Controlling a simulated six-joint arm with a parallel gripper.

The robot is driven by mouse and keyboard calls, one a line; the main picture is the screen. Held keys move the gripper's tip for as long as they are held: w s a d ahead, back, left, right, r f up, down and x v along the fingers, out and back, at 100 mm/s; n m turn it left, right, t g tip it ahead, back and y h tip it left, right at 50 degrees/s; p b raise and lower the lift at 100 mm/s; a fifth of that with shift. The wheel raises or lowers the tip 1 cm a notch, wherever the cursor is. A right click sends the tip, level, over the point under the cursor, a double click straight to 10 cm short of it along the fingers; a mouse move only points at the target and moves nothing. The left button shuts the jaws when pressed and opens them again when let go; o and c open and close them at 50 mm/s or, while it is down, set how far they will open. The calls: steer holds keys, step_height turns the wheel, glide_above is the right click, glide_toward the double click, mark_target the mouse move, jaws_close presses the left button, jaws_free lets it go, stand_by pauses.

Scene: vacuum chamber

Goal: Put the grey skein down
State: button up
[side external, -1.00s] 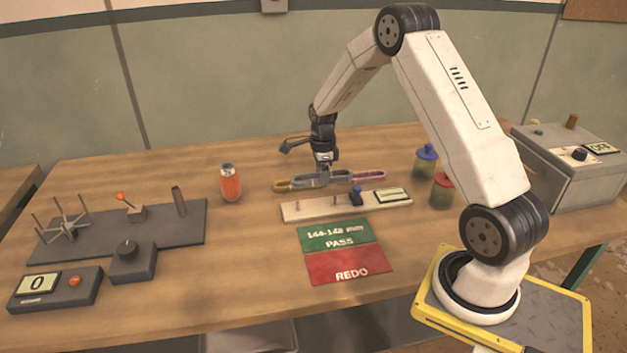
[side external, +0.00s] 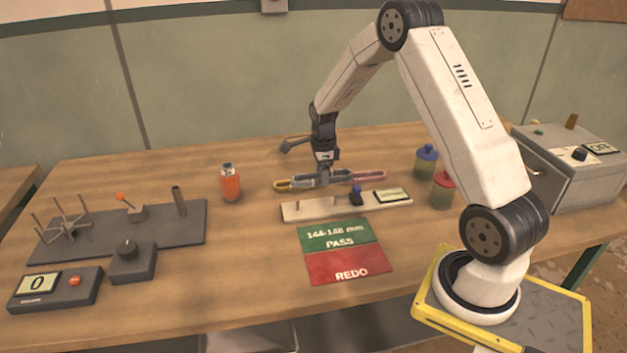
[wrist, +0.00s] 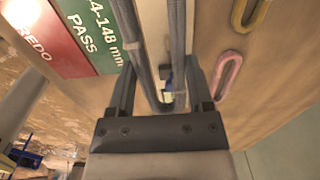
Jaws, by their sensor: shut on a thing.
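The grey skein (side external: 320,179) is a long narrow loop. My gripper (side external: 325,171) is shut on it, and it hangs level between the fingers behind the pale measuring board (side external: 317,209). In the wrist view its two long strands (wrist: 178,45) run up between the fingertips of my gripper (wrist: 160,85), with the loop's near end close to the palm. I cannot tell from the side whether the skein touches the table.
A yellow skein (side external: 283,185) and a pink skein (side external: 370,177) lie on either side. A green PASS (side external: 337,237) and red REDO card (side external: 347,267) lie in front. An orange bottle (side external: 230,186) stands left, lidded jars (side external: 426,165) right.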

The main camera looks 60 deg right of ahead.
glide_above(346, 260)
step_height(346, 260, down, 2)
steer(key=shift+f, duration=0.2)
steer(key=shift+f, duration=0.1)
steer(key=shift+f, duration=2.15)
steer(key=shift+f, duration=1.8)
steer(key=shift+f, duration=0.15)
steer(key=o, duration=1.2)
